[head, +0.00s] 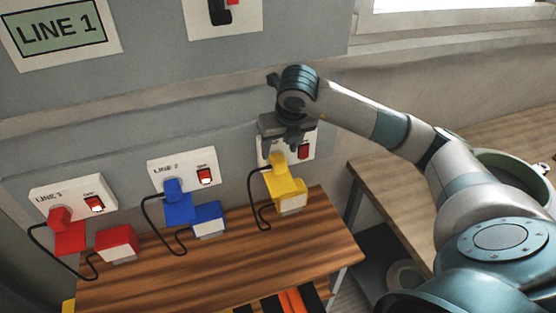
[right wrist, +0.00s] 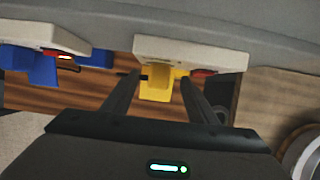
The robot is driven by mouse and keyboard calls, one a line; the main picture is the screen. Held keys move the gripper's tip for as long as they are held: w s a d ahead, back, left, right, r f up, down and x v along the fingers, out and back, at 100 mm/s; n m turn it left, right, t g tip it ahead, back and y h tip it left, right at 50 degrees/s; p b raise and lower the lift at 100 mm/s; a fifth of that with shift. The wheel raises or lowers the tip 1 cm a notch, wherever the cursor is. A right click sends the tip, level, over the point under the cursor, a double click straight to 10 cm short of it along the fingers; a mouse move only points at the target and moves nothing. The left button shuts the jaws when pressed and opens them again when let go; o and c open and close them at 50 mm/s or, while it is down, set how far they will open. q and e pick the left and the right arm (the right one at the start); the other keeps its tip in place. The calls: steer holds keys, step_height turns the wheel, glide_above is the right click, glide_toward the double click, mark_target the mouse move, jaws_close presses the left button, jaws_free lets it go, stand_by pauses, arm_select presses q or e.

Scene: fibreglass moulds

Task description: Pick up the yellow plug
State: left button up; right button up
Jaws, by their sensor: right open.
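The yellow plug (head: 277,164) sits at the socket panel furthest right, on the grey wall above the wooden table. A dark cable runs down from it. My right gripper (head: 284,143) is open just above the plug and partly hides that panel. In the right wrist view the yellow plug (right wrist: 157,88) shows between the two spread fingers (right wrist: 160,77), with a gap on each side. I cannot tell how far the fingertips are from it in depth. My left gripper is not in view.
A yellow block with a pale base (head: 291,200) lies just below the plug on the table (head: 232,262). A blue plug (head: 173,190) and a red plug (head: 60,218) sit at panels to the left. A red switch (head: 303,151) is close right of the gripper.

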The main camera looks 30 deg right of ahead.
mark_target(278, 158)
steer(key=shift+f, duration=0.15)
steer(key=shift+p+x, duration=0.85)
steer(key=shift+p, duration=0.1)
steer(key=shift+s+p+x, duration=0.25)
steer(key=shift+p+x, duration=0.3)
steer(key=shift+x, duration=1.3)
steer(key=c, duration=1.3)
steer(key=shift+o, duration=0.2)
